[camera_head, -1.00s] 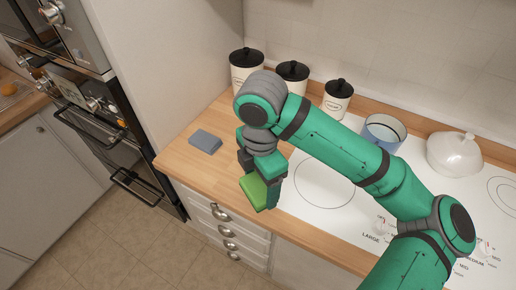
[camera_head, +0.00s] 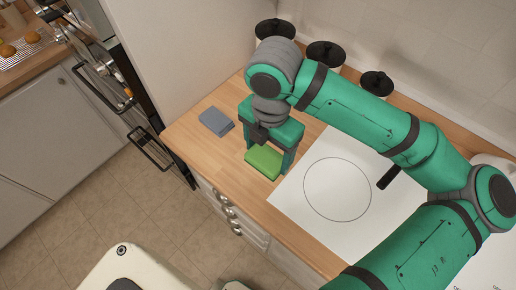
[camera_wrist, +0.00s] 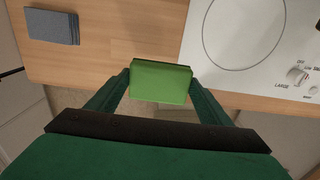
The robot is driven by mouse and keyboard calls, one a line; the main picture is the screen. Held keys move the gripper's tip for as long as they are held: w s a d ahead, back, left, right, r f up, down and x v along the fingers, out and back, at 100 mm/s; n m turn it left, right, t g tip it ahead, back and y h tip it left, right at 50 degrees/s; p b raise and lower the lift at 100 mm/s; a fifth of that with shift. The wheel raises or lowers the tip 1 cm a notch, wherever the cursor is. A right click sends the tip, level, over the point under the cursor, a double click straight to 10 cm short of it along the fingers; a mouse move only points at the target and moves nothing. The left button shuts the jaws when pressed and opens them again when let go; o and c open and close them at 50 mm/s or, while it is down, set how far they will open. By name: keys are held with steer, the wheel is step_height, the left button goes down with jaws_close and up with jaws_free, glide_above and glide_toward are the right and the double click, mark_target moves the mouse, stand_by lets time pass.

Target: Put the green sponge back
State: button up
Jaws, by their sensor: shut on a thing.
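The green sponge (camera_head: 264,161) is a light green block between the fingers of my gripper (camera_head: 268,158). My gripper is shut on it, near the front edge of the wooden counter, left of the white hob. In the wrist view the sponge (camera_wrist: 160,82) sits between both fingertips, with the counter's front edge around it. The head view does not show clearly whether the sponge touches the counter or is held just above it.
A grey-blue sponge-like block (camera_head: 216,121) lies on the wooden counter (camera_head: 188,136) to the left. The white hob (camera_head: 312,205) is on the right. Black-lidded canisters (camera_head: 326,54) stand behind my arm. Wall ovens (camera_head: 101,75) are at the left.

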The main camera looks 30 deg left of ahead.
steer(key=w+a+f, duration=0.1)
steer(key=f, duration=0.1)
steer(key=w+a+f, duration=0.1)
steer(key=a+f, duration=0.1)
steer(key=w+a+f, duration=0.2)
steer(key=shift+a+f, duration=0.1)
steer(key=shift+f, duration=0.05)
steer(key=shift+w+a+f, duration=0.15)
steer(key=shift+f, duration=1.65)
steer(key=shift+f, duration=0.1)
steer(key=o, duration=1.2)
steer(key=shift+w, duration=0.1)
steer(key=shift+s, duration=0.2)
step_height(320, 180, up, 12)
steer(key=shift+w, duration=0.15)
